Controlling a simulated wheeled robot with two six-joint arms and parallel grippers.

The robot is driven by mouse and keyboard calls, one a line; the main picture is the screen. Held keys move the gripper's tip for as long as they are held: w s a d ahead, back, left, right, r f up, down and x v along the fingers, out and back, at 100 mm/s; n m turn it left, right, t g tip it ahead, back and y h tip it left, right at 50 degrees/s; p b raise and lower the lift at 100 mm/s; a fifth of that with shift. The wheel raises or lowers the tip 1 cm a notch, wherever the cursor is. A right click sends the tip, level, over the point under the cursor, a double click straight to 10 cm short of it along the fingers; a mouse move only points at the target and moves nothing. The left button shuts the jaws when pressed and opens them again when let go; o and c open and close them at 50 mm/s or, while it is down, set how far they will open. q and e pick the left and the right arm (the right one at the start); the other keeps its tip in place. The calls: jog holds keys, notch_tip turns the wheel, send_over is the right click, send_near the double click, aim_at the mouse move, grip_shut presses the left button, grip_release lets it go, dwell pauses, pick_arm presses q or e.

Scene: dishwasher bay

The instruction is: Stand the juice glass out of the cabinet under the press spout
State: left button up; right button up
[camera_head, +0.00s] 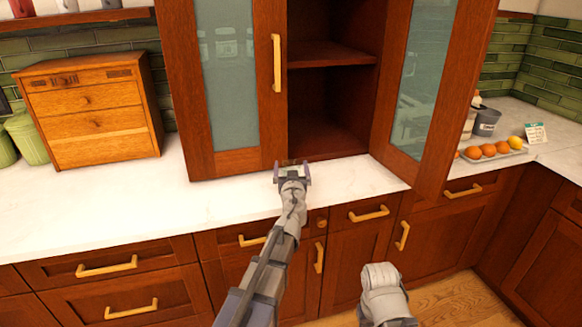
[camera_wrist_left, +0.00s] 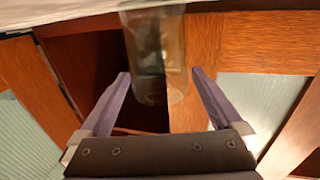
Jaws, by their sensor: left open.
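The juice glass (camera_wrist_left: 155,50) is a clear, slightly amber glass in the left wrist view, where the white counter shows at the top of the picture. My left gripper (camera_head: 292,174) is open in front of the cabinet (camera_head: 335,88), low over the counter edge. In the left wrist view its two purple-grey fingers (camera_wrist_left: 160,76) lie on either side of the glass, with visible gaps. In the head view the gripper largely hides the glass. My right gripper is outside the views; only a grey part of that arm shows. I see no press spout.
The cabinet's right glazed door (camera_head: 425,75) stands open, and its left door (camera_head: 228,85) borders the opening. A wooden drawer box (camera_head: 95,122) and green canisters (camera_head: 28,140) stand left. Oranges on a tray (camera_head: 510,154) and a grey bucket (camera_head: 487,121) stand right. The counter (camera_head: 130,215) between is clear.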

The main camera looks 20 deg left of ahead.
pick_arm(q)
jog(key=v, duration=1.1)
jog(key=shift+s, duration=0.25)
jog(key=s+d+f+m+g, duration=0.1)
jog(key=s+d+f+g, duration=0.1)
jog(key=s+f+g, duration=0.45)
jog(key=s+d+f+g, duration=0.2)
jog(key=s+f+g, duration=0.2)
jog(key=f, duration=0.5)
jog(key=s+d+f+m+g+h, duration=0.2)
jog(key=s+d+f+m+g, duration=0.1)
jog(key=s+d, duration=0.3)
jog(key=s+d+f+m+g+h, duration=0.3)
jog(key=s+d, duration=0.3)
jog(key=s, duration=0.2)
jog(key=shift+f+m+g, duration=0.15)
jog(key=shift+m+g, duration=0.2)
jog(key=shift+m, duration=0.05)
